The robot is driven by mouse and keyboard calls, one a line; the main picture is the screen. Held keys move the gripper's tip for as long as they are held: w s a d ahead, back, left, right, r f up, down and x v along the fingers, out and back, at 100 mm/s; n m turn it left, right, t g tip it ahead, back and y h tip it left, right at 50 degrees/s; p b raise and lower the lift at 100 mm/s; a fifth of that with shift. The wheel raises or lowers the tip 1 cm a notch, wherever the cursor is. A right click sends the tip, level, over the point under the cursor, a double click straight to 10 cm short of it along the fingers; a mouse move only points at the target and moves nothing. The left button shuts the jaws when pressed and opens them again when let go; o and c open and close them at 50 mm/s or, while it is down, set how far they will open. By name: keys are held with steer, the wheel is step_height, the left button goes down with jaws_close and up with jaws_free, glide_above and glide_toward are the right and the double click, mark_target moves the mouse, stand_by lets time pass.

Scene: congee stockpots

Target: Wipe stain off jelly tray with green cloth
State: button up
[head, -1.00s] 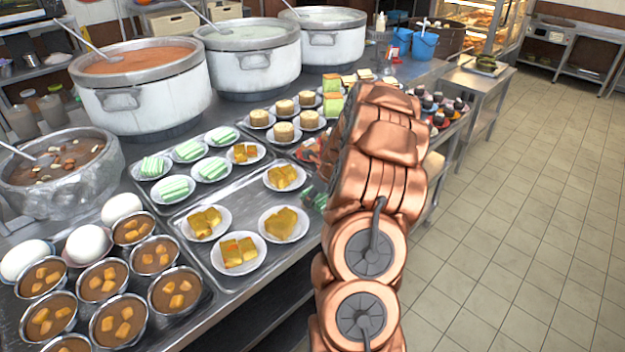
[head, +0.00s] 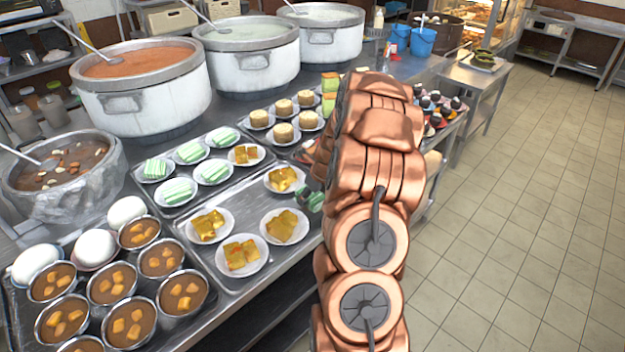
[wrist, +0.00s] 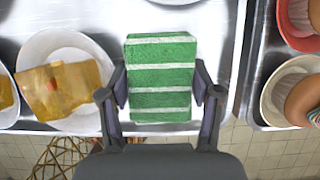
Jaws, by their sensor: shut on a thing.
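A green cloth with white stripes (wrist: 160,52) is between the fingers of my gripper (wrist: 160,88), which is shut on it. The cloth is over the right part of a metal tray (wrist: 222,50); I cannot tell whether it touches the tray. A plate of orange-yellow jelly (wrist: 60,88) is just left of the cloth. In the head view the jelly tray (head: 247,215) holds several such plates, and a bit of the cloth (head: 314,201) shows at its right edge, beside my arm. My arm hides most of the gripper there. I see no clear stain; the cloth may cover it.
A tray of green-and-white cakes (head: 176,192) lies behind, and cups of brown dessert (head: 127,322) stand at the left front. Large pots (head: 140,95) line the back. In the wrist view, another tray with bowls (wrist: 285,98) is close on the right. Open floor lies right.

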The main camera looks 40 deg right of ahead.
steer(key=shift+r+p, duration=1.35)
steer(key=shift+r, duration=1)
